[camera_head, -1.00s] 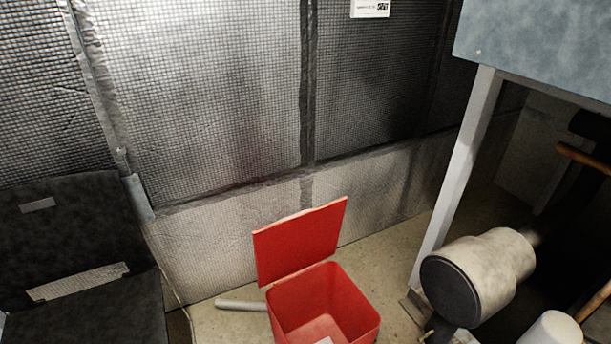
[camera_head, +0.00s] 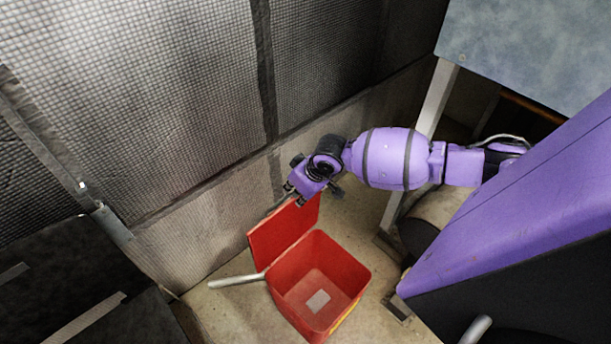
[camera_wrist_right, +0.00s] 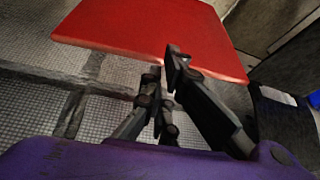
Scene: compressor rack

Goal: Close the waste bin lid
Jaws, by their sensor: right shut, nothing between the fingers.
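The red waste bin (camera_head: 343,275) stands on the floor in the head view, its mouth open and a pale patch on its inside bottom. Its red lid (camera_head: 275,238) stands up, tilted back, along the bin's rear left side. My right gripper (camera_head: 281,203) is at the lid's upper edge, its fingertips partly hidden there. In the right wrist view, the lid (camera_wrist_right: 160,30) is a broad red panel. The shut, empty fingers of my right gripper (camera_wrist_right: 168,62) overlap its near edge; I cannot tell whether they touch it. My left gripper is not in view.
A quilted wall (camera_head: 170,120) rises close behind the lid. A pale tube (camera_head: 236,281) lies on the floor left of the bin. A dark box-like object (camera_head: 75,300) stands at lower left. A metal-legged frame (camera_head: 434,97) stands at right.

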